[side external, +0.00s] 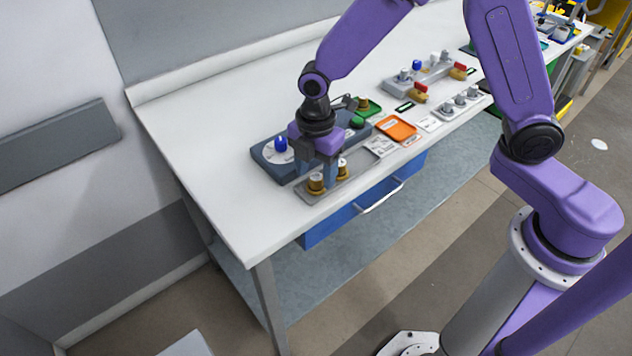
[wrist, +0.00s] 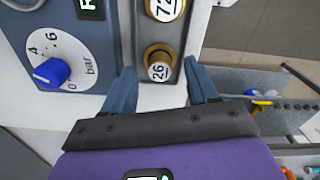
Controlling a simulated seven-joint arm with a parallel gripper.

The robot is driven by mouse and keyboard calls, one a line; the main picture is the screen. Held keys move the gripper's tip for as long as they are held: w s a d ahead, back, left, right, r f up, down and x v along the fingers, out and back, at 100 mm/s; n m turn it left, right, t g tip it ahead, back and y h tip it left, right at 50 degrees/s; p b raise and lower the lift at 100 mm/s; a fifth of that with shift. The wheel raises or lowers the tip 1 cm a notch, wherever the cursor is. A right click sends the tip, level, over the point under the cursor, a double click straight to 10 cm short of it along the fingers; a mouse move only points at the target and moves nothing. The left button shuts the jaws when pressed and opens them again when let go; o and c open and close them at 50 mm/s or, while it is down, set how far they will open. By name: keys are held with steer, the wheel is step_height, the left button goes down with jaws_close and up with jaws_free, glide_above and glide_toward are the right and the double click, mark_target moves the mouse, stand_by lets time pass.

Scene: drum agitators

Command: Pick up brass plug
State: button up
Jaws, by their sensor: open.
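Two brass plugs with white numbered tops stand upright in a grey tray (side external: 306,197) near the front edge of the table. The nearer brass plug (side external: 316,184), marked 26, also shows in the wrist view (wrist: 158,64). The other brass plug (side external: 342,168), marked 72, is at the top of the wrist view (wrist: 164,8), partly cut off. My gripper (wrist: 160,72) is open and points down, its fingertips to either side of the 26 plug in the picture. I cannot tell whether the fingers reach down around it. In the side view, my gripper (side external: 317,178) is over this plug.
A dark gauge panel with a blue knob (wrist: 52,72) lies close to the left finger. An orange tray (side external: 396,129), a green tray (side external: 369,107) and grey fixtures (side external: 463,103) lie farther along the table. The near left tabletop is clear.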

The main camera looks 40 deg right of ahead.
steer(key=shift+f, duration=0.45)
jaws_close()
steer(key=shift+r, duration=0.1)
